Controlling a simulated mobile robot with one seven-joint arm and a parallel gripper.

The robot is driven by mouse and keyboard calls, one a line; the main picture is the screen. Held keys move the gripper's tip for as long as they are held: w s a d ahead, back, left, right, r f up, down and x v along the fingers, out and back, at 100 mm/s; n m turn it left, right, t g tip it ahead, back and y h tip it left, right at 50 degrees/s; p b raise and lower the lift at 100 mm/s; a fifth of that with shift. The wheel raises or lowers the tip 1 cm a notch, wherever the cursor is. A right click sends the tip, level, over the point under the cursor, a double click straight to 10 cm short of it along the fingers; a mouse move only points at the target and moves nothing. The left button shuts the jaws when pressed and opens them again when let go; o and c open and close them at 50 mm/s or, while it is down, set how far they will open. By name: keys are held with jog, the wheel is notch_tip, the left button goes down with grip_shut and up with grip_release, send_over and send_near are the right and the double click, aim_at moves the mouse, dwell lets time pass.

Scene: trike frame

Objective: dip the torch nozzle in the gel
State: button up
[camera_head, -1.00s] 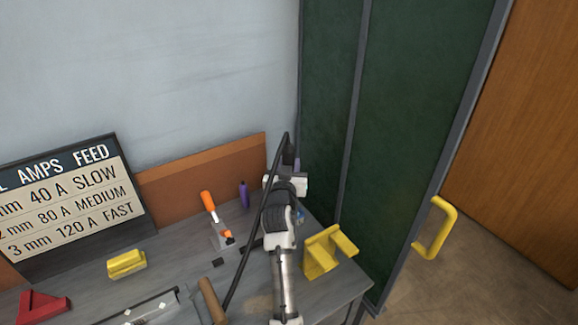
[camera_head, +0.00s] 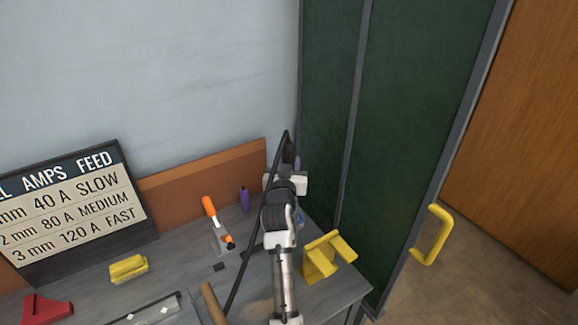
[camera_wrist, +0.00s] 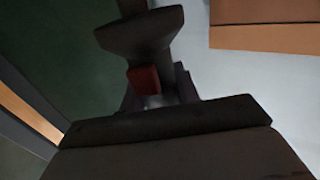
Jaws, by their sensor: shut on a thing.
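My gripper (camera_head: 289,164) is at the end of my raised white and grey arm, over the back right of the bench, seen mostly from behind. It is shut on the torch (camera_head: 289,148), a dark body with a black cable hanging down to the left. In the wrist view the dark torch (camera_wrist: 140,35) with a red trigger (camera_wrist: 145,78) fills the upper middle, and purple parts show beside the trigger; I cannot tell what these belong to. The nozzle tip is hidden. I cannot make out a gel pot for certain.
On the grey bench (camera_head: 185,275) stand a purple bottle (camera_head: 244,199), an orange-handled clamp (camera_head: 209,206), a yellow bracket (camera_head: 325,258), a yellow block (camera_head: 128,268) and a red piece (camera_head: 46,310). A sign board (camera_head: 70,205) leans at left. A green screen (camera_head: 400,130) stands at right.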

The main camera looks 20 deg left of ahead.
aim_at(289, 152)
jog(key=shift+r+p, duration=1.3)
jog(key=shift+r, duration=1)
jog(key=shift+f, duration=0.1)
